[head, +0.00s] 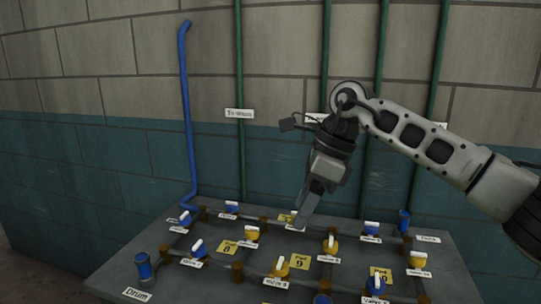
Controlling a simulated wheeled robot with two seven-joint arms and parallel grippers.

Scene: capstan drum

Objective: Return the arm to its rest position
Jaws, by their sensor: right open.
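My right arm comes in from the right edge, and its right gripper (308,205) points down over the back middle of the valve board (450,262). The jaws look narrow from this side, with the fingertips close above or at a white label near the back row; I cannot tell whether they touch anything. The gripper holds nothing that I can see. It partly hides a yellow pad label and whatever stands behind it. My left gripper is not in view.
The board carries brown pipes, blue valves (186,219), yellow valves (281,266) and labels. A blue-topped post (143,265) stands at front left by the "Drum" label (136,294). A blue pipe (187,110) and green pipes (240,160) run up the wall behind. Air left of the arm is clear.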

